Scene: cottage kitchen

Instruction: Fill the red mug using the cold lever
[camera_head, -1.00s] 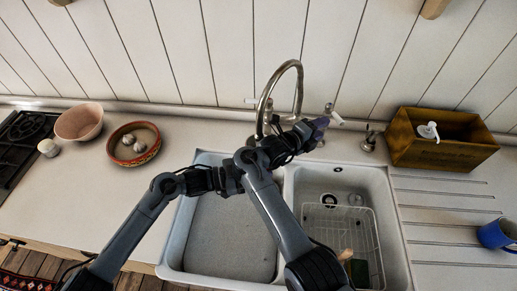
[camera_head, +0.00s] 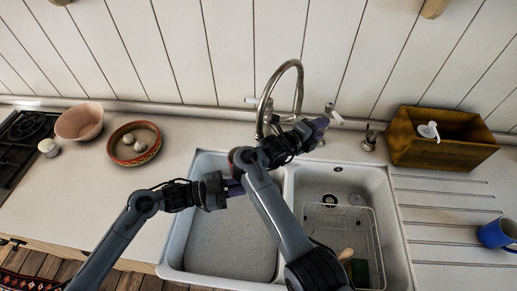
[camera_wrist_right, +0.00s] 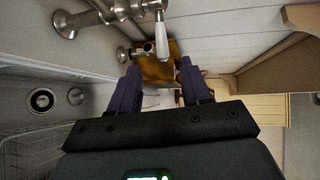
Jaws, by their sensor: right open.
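The curved metal tap (camera_head: 298,72) rises behind the sink. It has one white lever at its left (camera_head: 252,101) and one at its right (camera_head: 335,117); no hot or cold marking is legible. My right gripper (camera_head: 318,127) is open at the right lever. In the right wrist view that white lever (camera_wrist_right: 160,38) stands just ahead of and between the spread fingers (camera_wrist_right: 160,76), apart from both. My left gripper (camera_head: 236,187) is over the left basin, its fingertips partly hidden by my right arm. A small dark red patch (camera_head: 235,156) shows beside my right forearm; I cannot tell whether it is the mug.
The double sink has an empty-looking left basin (camera_head: 215,245) and a right basin with a wire rack (camera_head: 345,225). A wooden box (camera_head: 440,152) and blue mug (camera_head: 497,234) stand at right. A patterned bowl (camera_head: 152,153) and pink bowl (camera_head: 80,121) stand at left.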

